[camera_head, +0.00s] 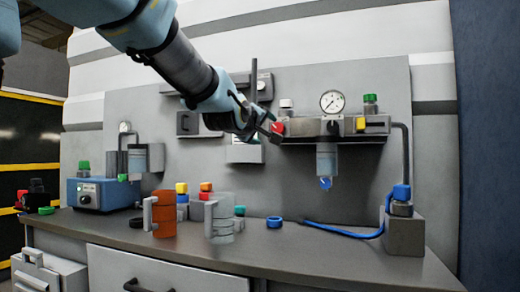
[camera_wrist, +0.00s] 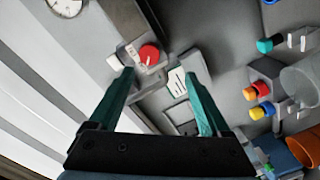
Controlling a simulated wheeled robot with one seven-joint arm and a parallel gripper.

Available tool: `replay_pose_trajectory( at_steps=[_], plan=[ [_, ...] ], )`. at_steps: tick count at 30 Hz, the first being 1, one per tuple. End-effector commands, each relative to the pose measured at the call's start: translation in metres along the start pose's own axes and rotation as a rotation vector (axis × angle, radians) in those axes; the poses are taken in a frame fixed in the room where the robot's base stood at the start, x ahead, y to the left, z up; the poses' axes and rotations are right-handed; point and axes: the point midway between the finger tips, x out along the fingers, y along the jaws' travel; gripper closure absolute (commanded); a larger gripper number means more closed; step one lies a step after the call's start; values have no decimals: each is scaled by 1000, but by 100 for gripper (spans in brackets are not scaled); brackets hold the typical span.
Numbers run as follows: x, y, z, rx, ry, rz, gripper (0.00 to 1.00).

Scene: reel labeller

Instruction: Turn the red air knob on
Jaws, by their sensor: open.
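The red air knob (camera_head: 278,128) sits on the wall-mounted air unit, at the left end of its shelf, left of the round gauge. In the wrist view the red knob (camera_wrist: 149,54) shows as a round cap on a grey block, just beyond the fingertips and nearer the left finger. My gripper (camera_head: 266,131) is close to the knob in the head view; its tip partly overlaps that area. In the wrist view my gripper (camera_wrist: 159,74) is open, with two green fingers apart and nothing between them. I cannot tell whether a finger touches the knob's block.
A pressure gauge (camera_head: 332,102), a yellow knob (camera_head: 361,124) and a clear bowl (camera_head: 326,160) are on the same unit. A labelled plate (camera_wrist: 177,82) is beside the knob. Below, the bench holds an orange mug-like container (camera_head: 164,214), a clear one (camera_head: 221,220) and a blue hose (camera_head: 345,232).

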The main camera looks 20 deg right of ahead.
Motion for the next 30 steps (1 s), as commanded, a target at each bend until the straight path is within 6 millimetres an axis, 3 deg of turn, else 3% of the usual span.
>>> replay_pose_trajectory(
  at_steps=[5, 21, 30],
  plan=[
    [4, 21, 3, -35, 8, 56, 19],
    [87, 25, 2, -35, 6, 50, 19],
    [107, 25, 2, -32, 8, 50, 19]
  ],
)
